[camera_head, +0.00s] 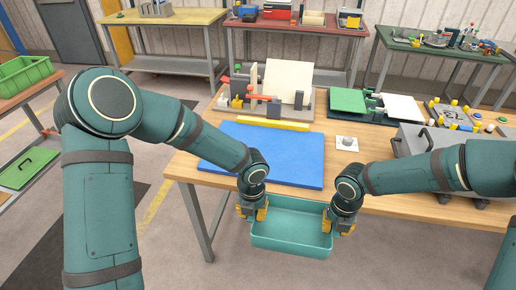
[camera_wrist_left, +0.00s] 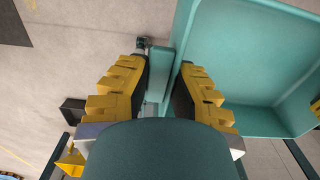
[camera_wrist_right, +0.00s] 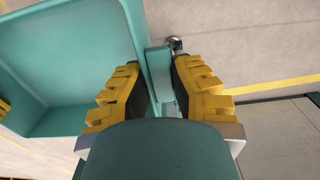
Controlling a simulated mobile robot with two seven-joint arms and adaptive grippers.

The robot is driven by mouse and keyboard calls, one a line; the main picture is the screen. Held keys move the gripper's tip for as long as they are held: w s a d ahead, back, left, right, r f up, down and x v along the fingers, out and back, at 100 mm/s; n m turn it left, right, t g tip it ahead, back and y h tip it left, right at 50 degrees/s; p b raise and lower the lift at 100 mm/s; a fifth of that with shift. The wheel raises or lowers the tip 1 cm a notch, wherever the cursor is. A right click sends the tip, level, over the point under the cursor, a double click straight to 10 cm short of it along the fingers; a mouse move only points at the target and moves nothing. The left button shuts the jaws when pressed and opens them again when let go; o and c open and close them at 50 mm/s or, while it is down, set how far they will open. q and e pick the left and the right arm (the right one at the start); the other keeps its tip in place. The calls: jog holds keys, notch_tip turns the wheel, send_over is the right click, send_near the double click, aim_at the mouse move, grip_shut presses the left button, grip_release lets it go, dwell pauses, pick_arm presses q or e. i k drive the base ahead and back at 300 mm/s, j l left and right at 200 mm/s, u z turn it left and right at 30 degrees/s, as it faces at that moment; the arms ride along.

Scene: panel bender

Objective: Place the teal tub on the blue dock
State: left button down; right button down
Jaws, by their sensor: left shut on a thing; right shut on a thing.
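The teal tub (camera_head: 290,243) is an open, empty rectangular tub. It hangs level in front of the table's near edge, over the floor. My left gripper (camera_head: 252,212) is shut on its left end, and my right gripper (camera_head: 340,222) is shut on its right end. In the left wrist view the yellow fingers (camera_wrist_left: 160,95) close around a handle at the tub's end. The right wrist view shows the same grip (camera_wrist_right: 162,95) at the other end. The blue dock (camera_head: 275,158) is a flat blue slab on the table, just beyond the tub, and its top is bare.
A yellow bar (camera_head: 273,123) and a fixture with upright plates (camera_head: 290,82) stand behind the dock. A small white block with a knob (camera_head: 347,143) sits right of it. A grey machine (camera_head: 420,145) and green and white panels (camera_head: 375,105) stand farther right.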

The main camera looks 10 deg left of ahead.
aim_at(266, 149)
jog(key=j, duration=0.55)
jog(key=i+j, duration=0.1)
jog(key=i, duration=1)
